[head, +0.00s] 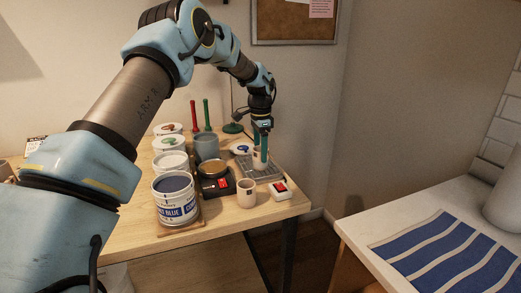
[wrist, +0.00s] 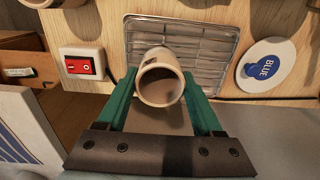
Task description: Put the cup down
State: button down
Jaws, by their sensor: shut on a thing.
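My gripper (wrist: 160,110) is shut on a small cream cup (wrist: 162,83), with a green finger on each side of it in the wrist view. The cup's open mouth faces the wrist camera and its inside looks brownish. The cup is over a grey ribbed rack (wrist: 210,52) on the wooden table. In the head view my gripper (head: 261,152) is low over the rack (head: 262,168) near the table's right end, and the held cup (head: 259,163) shows partly behind the fingers. I cannot tell whether the cup touches the rack.
A second cream cup (head: 247,194) stands near the table's front edge, left of a red switch box (head: 281,191). A blue paint tin (head: 175,199), a grey pot (head: 206,147) and several other tins stand to the left.

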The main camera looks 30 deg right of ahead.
jog(key=shift+f, duration=0.15)
jog(key=shift+c, duration=0.2)
grip_release()
notch_tip(320, 180, up, 12)
jog(key=b, duration=0.3)
jog(key=shift+r, duration=0.2)
dwell(0.4)
